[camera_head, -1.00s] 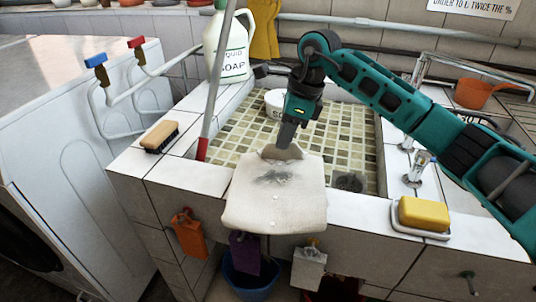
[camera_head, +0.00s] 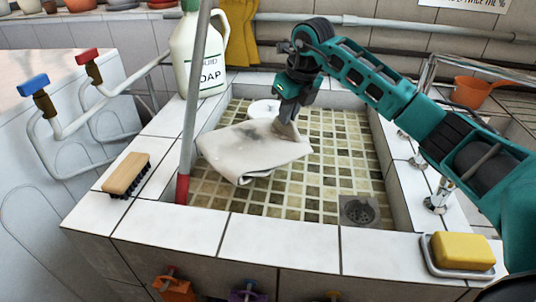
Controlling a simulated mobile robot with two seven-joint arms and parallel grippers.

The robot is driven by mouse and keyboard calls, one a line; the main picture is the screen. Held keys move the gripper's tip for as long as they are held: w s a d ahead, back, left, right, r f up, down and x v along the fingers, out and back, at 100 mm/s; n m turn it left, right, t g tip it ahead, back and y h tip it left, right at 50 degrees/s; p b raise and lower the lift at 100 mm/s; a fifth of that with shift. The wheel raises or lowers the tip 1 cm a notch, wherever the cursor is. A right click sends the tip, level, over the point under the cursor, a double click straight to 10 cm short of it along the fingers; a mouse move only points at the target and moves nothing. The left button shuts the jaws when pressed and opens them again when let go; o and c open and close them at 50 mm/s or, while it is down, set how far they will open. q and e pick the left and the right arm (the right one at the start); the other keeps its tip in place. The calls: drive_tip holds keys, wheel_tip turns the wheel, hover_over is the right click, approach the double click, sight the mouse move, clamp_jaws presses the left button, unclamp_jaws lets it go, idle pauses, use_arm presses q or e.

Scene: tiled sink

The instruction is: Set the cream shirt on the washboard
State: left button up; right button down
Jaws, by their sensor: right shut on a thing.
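The cream shirt (camera_head: 250,150) is a folded cloth with a dark grey stain, inside or just above the tiled sink (camera_head: 310,195). My right gripper (camera_head: 285,128) is shut on its far right edge. The shirt is tilted and its near edge hangs over the mosaic floor; I cannot tell if it touches. No washboard is recognisable in view; the shirt may hide part of the basin. My left gripper is not in view.
A soap jug (camera_head: 198,55) stands at the back left corner. A scrubbing brush (camera_head: 126,174) lies on the left rim, and yellow soap (camera_head: 462,251) sits in a dish on the right front rim. A grey pole with a red end (camera_head: 183,188) stands at the left. The basin's right side is clear.

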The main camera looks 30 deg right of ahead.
sight(289, 126)
wheel_tip(289, 126, down, 4)
drive_tip(key=shift+s+f, duration=0.1)
drive_tip(key=shift+s, duration=0.05)
drive_tip(key=shift+f+b, duration=0.45)
drive_tip(key=shift+f, duration=1.45)
drive_tip(key=shift+f, duration=0.1)
drive_tip(key=c, duration=1.2)
unclamp_jaws()
